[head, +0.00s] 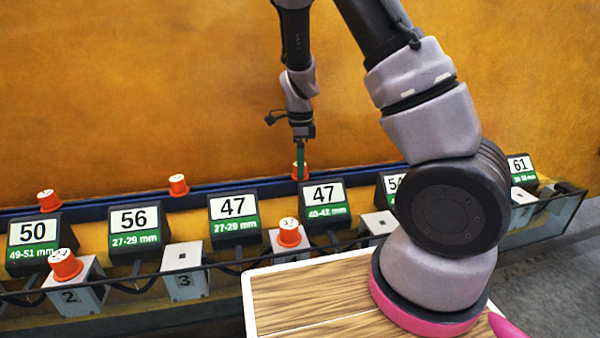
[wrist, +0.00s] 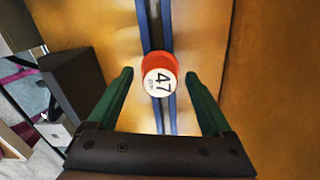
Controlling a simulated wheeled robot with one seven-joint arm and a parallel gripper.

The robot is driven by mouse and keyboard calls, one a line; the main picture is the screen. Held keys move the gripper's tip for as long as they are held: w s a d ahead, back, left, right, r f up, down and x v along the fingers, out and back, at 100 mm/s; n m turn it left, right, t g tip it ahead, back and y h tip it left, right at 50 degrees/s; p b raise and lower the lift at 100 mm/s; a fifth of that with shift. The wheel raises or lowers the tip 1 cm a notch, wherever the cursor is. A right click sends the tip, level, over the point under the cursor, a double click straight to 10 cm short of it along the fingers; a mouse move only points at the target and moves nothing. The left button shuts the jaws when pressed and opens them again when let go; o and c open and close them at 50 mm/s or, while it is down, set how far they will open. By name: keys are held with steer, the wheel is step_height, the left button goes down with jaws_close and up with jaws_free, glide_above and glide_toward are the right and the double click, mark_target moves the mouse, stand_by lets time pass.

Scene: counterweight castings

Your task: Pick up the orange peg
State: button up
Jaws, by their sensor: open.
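An orange peg (head: 300,173) with a white top stands on the blue rail (head: 235,191) at the back, behind the two boxes marked 47. In the wrist view the orange peg (wrist: 160,76) shows its top, marked 47, between my green fingers. My gripper (head: 300,150) points down over this peg, and its fingertips overlap the peg in the head view. My gripper (wrist: 160,74) is open, with a gap on each side of the peg. I cannot tell how far down beside the peg the fingertips reach.
More orange pegs stand on the rail to the left (head: 178,185), (head: 48,201) and on grey blocks in front (head: 65,264), (head: 289,233). Black number boxes (head: 140,232) line the front of the rail. A wooden-topped surface (head: 310,295) is nearest me.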

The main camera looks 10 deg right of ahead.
steer(key=shift+f, duration=0.6)
steer(key=c, duration=1.2)
step_height(320, 180, up, 10)
steer(key=shift+r, duration=0.1)
steer(key=shift+a, duration=0.1)
